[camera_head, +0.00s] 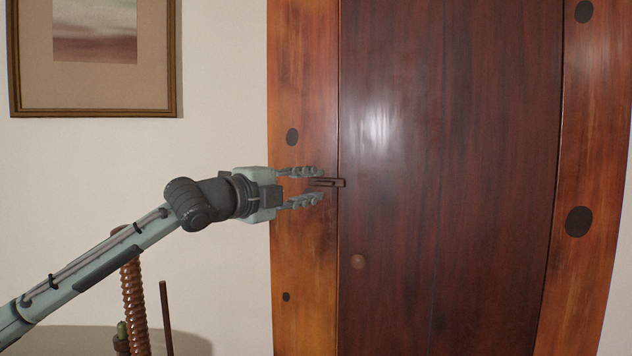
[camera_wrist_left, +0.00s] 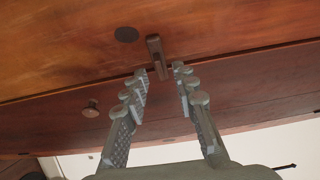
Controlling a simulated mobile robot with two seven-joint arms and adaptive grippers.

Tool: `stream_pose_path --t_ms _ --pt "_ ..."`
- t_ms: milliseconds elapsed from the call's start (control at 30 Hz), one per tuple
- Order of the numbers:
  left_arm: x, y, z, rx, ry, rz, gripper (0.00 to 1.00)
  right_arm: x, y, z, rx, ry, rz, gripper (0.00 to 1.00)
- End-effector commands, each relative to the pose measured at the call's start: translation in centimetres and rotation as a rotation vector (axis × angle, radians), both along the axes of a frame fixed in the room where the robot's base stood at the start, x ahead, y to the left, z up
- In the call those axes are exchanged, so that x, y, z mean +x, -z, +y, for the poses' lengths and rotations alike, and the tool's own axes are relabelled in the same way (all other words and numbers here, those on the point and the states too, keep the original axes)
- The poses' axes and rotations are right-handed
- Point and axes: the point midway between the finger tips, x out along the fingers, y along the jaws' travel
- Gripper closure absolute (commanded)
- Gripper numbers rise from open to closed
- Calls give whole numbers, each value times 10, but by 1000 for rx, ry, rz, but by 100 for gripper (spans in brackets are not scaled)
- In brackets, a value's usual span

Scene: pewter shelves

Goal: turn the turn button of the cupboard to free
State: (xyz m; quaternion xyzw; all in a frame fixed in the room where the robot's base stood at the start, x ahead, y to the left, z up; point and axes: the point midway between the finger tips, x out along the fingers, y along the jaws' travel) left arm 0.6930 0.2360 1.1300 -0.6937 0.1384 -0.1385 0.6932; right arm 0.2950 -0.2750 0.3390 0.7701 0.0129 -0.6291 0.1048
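The cupboard (camera_head: 450,120) has a dark reddish-brown door inside a lighter orange-brown frame. Its turn button (camera_head: 332,183) is a small dark bar lying level across the seam between the left frame post and the door. It also shows in the left wrist view (camera_wrist_left: 156,55), just beyond the fingertips. My left gripper (camera_head: 313,186) is open in front of the left post, its fingers above and below the left part of the button. In the left wrist view the fingers (camera_wrist_left: 160,72) stand apart with the button's end between or just past their tips; contact cannot be told. My right gripper is not in view.
A round door knob (camera_head: 357,261) sits on the door below the button; it also shows in the left wrist view (camera_wrist_left: 91,108). A framed picture (camera_head: 95,112) hangs on the wall at the upper left. A ribbed brown column (camera_head: 135,300) stands below my left arm.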

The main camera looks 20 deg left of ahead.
Motion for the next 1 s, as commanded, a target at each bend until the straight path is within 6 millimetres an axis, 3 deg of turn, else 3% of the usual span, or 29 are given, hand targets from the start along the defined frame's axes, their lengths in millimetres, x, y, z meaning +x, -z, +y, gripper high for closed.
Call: stream_pose_path --t_ms 200,467,700,1000 --pt "16 0 -7 0 -1 0 72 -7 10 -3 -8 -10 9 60" --pt "18 0 -7 1 -2 1 72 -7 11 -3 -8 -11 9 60" --pt "17 0 -7 1 -2 1 100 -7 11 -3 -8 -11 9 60" --pt "17 1 -7 -2 -1 0 100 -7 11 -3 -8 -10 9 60"
